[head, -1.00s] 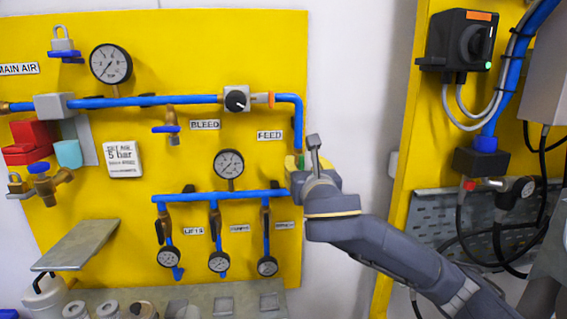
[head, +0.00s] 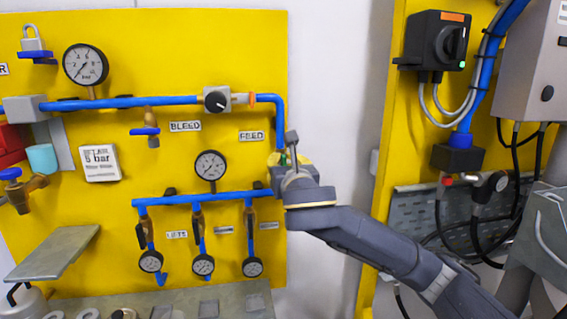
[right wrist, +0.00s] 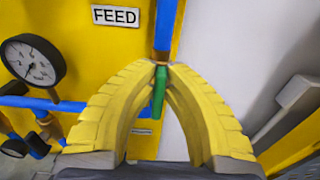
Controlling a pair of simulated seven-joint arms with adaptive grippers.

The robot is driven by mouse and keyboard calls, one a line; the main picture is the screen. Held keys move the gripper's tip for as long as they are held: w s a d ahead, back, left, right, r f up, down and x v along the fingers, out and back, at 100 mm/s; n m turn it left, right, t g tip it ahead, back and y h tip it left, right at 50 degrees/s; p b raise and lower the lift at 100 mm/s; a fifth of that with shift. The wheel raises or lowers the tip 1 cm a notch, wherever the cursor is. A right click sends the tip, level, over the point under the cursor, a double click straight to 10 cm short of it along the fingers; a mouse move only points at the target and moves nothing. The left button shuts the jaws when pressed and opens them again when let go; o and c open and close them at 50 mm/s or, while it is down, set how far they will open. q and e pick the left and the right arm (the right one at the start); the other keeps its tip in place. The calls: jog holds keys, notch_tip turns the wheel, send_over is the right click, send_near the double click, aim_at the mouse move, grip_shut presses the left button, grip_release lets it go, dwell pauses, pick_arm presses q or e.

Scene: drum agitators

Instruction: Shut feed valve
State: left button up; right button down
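The feed valve's green handle (right wrist: 158,92) shows in the right wrist view, hanging in line with the blue vertical pipe below the FEED label (right wrist: 116,16). My right gripper (right wrist: 162,68) has its yellow fingers arched around it, the tips closed together at the handle's top end with the handle between them. In the head view my right gripper (head: 283,160) is at the yellow panel's right edge, just below the FEED label (head: 251,135), and largely hides the valve. My left gripper is not in view.
A pressure gauge (head: 211,165) and a lower blue manifold (head: 210,197) are left of my gripper. A black knob (head: 216,100) sits on the upper pipe. A grey shelf (head: 55,252) juts out at lower left. A second panel with a switch box (head: 436,40) stands right.

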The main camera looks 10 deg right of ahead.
dwell(0.4)
jog(key=shift+d+f+m, duration=0.3)
jog(key=shift+m, duration=2.65)
jog(key=shift+d+f+m, duration=0.3)
jog(key=shift+d+m, duration=0.05)
jog(key=shift+m, duration=2.65)
jog(key=shift+d+f+m, duration=0.3)
jog(key=shift+m, duration=2.65)
jog(key=c, duration=1.5)
grip_release()
jog(key=shift+o, duration=0.2)
jog(key=shift+s, duration=0.1)
